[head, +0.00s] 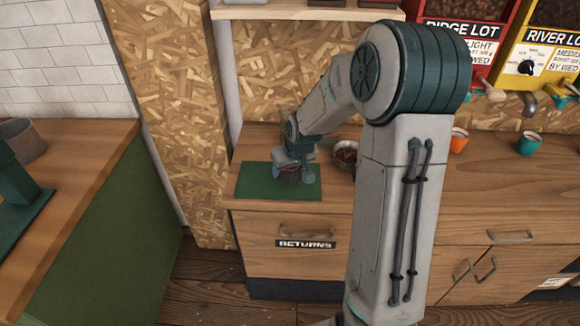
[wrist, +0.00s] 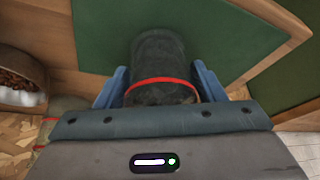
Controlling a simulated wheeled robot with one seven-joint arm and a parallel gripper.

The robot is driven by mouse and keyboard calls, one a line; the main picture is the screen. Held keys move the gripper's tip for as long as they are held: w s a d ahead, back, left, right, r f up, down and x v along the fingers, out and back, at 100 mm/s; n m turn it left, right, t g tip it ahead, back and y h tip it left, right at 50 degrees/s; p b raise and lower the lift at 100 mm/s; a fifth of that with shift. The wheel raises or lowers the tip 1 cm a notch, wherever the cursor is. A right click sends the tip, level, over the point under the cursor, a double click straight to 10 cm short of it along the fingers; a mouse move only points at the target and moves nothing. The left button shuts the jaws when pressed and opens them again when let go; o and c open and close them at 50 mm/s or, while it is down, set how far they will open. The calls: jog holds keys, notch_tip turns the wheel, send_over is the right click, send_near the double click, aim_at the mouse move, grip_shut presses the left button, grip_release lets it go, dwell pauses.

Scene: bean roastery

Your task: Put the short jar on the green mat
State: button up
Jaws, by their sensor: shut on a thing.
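The short jar (wrist: 160,65) is dark and glassy with a red band around it. In the wrist view it sits between the two blue fingers of my gripper (wrist: 160,88), which is shut on it. The green mat (wrist: 220,30) lies behind the jar in that view. In the head view my gripper (head: 291,172) is over the green mat (head: 255,182) on the counter, and the jar is mostly hidden by it. I cannot tell whether the jar touches the mat.
A metal bowl of brown beans (head: 346,155) stands just right of the mat; it also shows in the wrist view (wrist: 20,85). An orange cup (head: 459,141) and a teal cup (head: 529,143) stand farther right. A greenish thing with red edging, partly hidden, shows in the wrist view (wrist: 62,104).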

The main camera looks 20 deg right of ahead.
jog(key=o, duration=1.2)
jog(key=shift+f, duration=0.1)
jog(key=shift+s+d+r, duration=0.1)
jog(key=shift+r, duration=0.4)
jog(key=a+v, duration=0.1)
jog(key=v, duration=1)
jog(key=shift+m+g+h, duration=0.4)
jog(key=shift+m+g, duration=0.3)
jog(key=s+r, duration=0.1)
jog(key=s, duration=0.6)
jog(key=s+a+r, duration=0.1)
jog(key=s, duration=0.7)
jog(key=s+a+r, duration=0.1)
jog(key=s, duration=0.6)
jog(key=shift+s+a, duration=0.15)
jog(key=shift+s, duration=0.2)
